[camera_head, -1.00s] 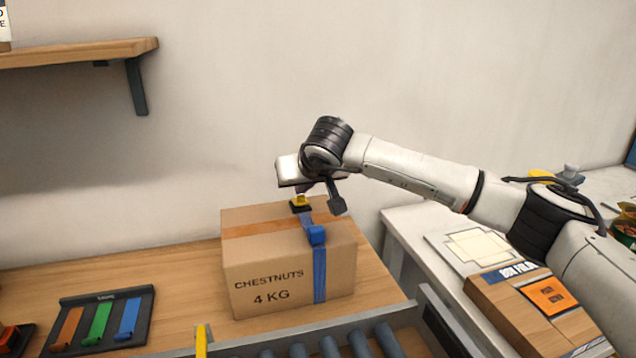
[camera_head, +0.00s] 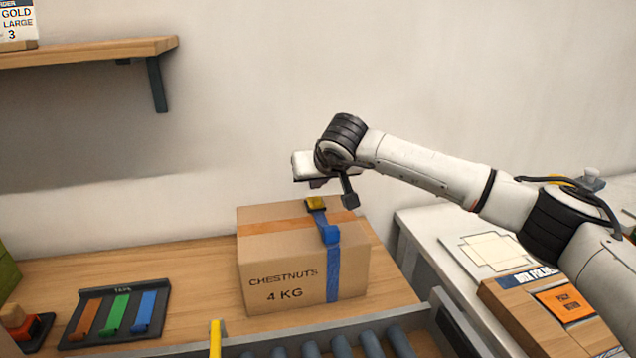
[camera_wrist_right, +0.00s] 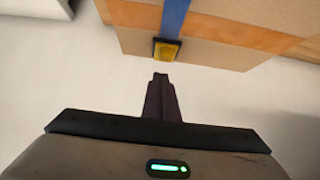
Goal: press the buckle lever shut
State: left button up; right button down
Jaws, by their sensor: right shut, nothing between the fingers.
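The closed cardboard box (camera_head: 262,250) marked "CHESTNUTS 4 KG" stands on the wooden bench with a blue strap (camera_head: 333,272) running over its top and down its front. The buckle with its yellow lever (camera_head: 315,203) on a black base sits on the strap near the top's back edge. The lever looks flat on its base; it also shows in the wrist view (camera_wrist_right: 166,53). My right gripper (camera_head: 318,184) is shut and empty, just above the lever and apart from it. Its fingertips (camera_wrist_right: 160,77) point toward the buckle. My left gripper is out of view.
A rack (camera_head: 80,332) with brown, green and blue tape strips lies on the bench at left. A roller conveyor (camera_head: 228,345) runs along the front. A white side table (camera_head: 425,232) with cartons is at right. A shelf (camera_head: 90,50) hangs upper left.

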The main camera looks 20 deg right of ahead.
notch_tip(320, 180, up, 5)
jog(key=p, duration=0.3)
jog(key=shift+r+p, duration=0.1)
jog(key=shift+p, duration=0.25)
jog(key=s+f+b, duration=0.1)
jog(key=s, duration=0.1)
jog(key=s+f+b, duration=0.1)
jog(key=s+f, duration=0.1)
jog(key=s, duration=0.1)
jog(key=s+f+b, duration=0.1)
jog(key=s, duration=0.2)
jog(key=shift+s+a+f+b, duration=0.15)
jog(key=shift+a+b, duration=0.25)
jog(key=shift+s+f, duration=0.15)
jog(key=shift+s, duration=0.45)
